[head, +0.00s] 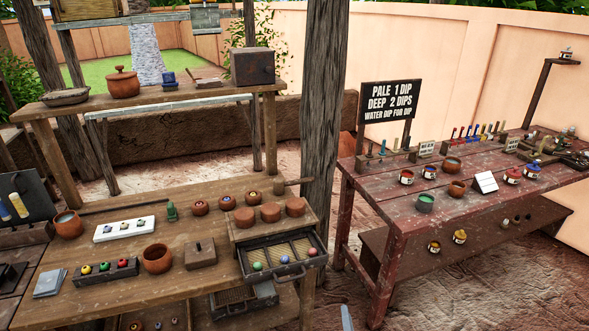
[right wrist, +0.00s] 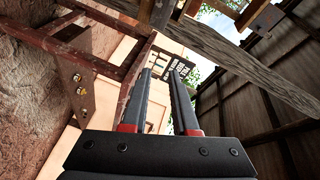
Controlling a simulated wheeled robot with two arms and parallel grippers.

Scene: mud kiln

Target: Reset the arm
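My right gripper (right wrist: 161,75) shows in the right wrist view with its two dark fingers apart and nothing between them. The camera there is turned so that the red table (right wrist: 128,75) stands tilted at the left. In the head view only a small grey tip of my right gripper (head: 346,318) shows at the bottom edge, below and in front of the tables. It touches nothing that I can see. My left gripper is not in either view.
A wooden workbench (head: 130,278) with bowls, small glazed balls and an open drawer (head: 285,281) stands at the left. A red table (head: 408,213) with pots and a sign (head: 390,100) stands at the right. A wooden post (head: 323,100) rises between them; bare floor lies at bottom right.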

